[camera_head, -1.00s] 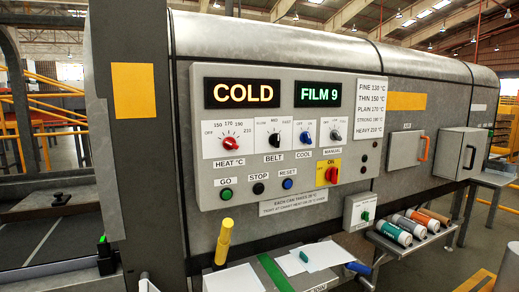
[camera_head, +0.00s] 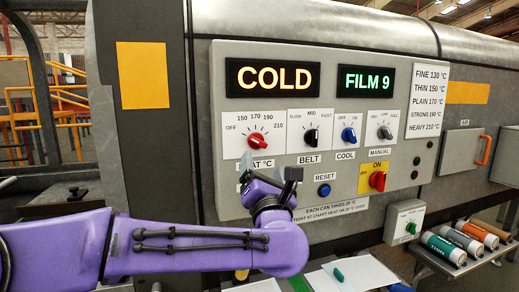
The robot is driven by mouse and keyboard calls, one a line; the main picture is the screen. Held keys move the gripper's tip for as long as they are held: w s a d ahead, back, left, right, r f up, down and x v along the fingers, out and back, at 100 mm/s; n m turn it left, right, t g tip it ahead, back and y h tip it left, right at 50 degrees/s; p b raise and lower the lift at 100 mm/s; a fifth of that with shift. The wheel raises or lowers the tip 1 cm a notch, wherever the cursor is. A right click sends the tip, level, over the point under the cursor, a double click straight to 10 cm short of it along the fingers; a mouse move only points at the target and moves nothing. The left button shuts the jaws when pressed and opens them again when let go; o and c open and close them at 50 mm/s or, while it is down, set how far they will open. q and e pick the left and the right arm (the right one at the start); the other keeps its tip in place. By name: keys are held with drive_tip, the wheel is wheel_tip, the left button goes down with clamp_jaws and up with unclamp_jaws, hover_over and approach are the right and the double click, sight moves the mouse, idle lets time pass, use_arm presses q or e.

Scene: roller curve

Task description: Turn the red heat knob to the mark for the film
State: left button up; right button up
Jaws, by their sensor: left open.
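The red heat knob (camera_head: 256,141) is at the left end of the grey control panel (camera_head: 310,185). Its dial (camera_head: 238,122) has marks from OFF through 150, 170 and 190 to 210; the knob's exact pointing is too small to tell. The display above reads COLD (camera_head: 273,77) and the other FILM 9 (camera_head: 367,78). The chart (camera_head: 429,100) lists FINE 130, THIN 150, PLAIN 170, STRONG 190 and HEAVY 210 °C. My left gripper (camera_head: 268,168) is open just below the heat knob, apart from it, covering part of the HEAT label and the buttons. My right gripper is out of view.
A red switch on yellow (camera_head: 376,180) and a blue reset button (camera_head: 323,190) are lower. Rolls (camera_head: 443,248) lie on a shelf at right.

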sight(259, 144)
use_arm(q)
drive_tip(key=p+x, duration=0.1)
drive_tip(key=x, duration=0.1)
drive_tip(key=r+p+x, duration=0.1)
drive_tip(key=p+x, duration=0.1)
drive_tip(key=x, duration=0.1)
drive_tip(key=shift+s+r, duration=0.1)
drive_tip(key=p+x, duration=0.1)
drive_tip(key=x, duration=0.1)
drive_tip(key=f+p+x, duration=0.1)
drive_tip(key=x, duration=0.1)
drive_tip(key=shift+w+r, duration=0.1)
drive_tip(key=shift+w, duration=0.2)
drive_tip(key=shift+s, duration=0.1)
drive_tip(key=shift+c, duration=0.6)
drive_tip(key=c, duration=0.9)
